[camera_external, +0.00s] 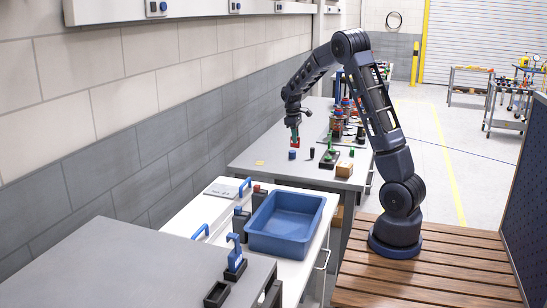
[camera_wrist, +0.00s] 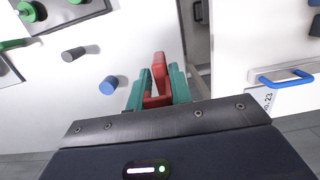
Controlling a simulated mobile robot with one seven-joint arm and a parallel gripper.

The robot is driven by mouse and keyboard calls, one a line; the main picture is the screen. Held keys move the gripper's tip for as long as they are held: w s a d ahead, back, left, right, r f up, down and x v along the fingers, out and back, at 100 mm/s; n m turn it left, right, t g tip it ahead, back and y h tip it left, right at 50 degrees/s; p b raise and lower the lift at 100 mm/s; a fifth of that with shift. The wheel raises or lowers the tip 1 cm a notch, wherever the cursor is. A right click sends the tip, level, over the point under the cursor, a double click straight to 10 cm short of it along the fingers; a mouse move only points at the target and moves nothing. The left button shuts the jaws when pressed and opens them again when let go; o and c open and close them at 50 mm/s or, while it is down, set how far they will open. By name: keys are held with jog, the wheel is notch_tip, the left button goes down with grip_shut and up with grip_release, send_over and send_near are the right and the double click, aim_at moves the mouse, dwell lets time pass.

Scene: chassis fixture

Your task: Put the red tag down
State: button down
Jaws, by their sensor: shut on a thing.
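My gripper (camera_external: 294,138) is above the far grey table (camera_external: 250,150), near its left front part. In the wrist view its green fingers (camera_wrist: 158,92) are shut on the red tag (camera_wrist: 158,66). The tag is a red loop-shaped piece that sticks out beyond the fingertips; its lower part is partly hidden between them. In the external view the tag (camera_external: 295,146) is a small red patch at the gripper, held above the table top.
A blue cylinder (camera_external: 292,155) and a dark cylinder (camera_external: 312,153) stand near my gripper. A green-handled piece on a dark plate (camera_external: 329,156) and several stacked parts are to the right. A blue bin (camera_external: 262,243) sits on the nearer white surface. The table's left side is mostly clear.

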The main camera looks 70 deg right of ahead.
notch_tip(320, 180, down, 12)
jog(key=shift+f, duration=0.2)
dwell(0.4)
jog(key=c, duration=1.3)
grip_release()
jog(key=shift+f, duration=0.1)
jog(key=shift+o, duration=0.2)
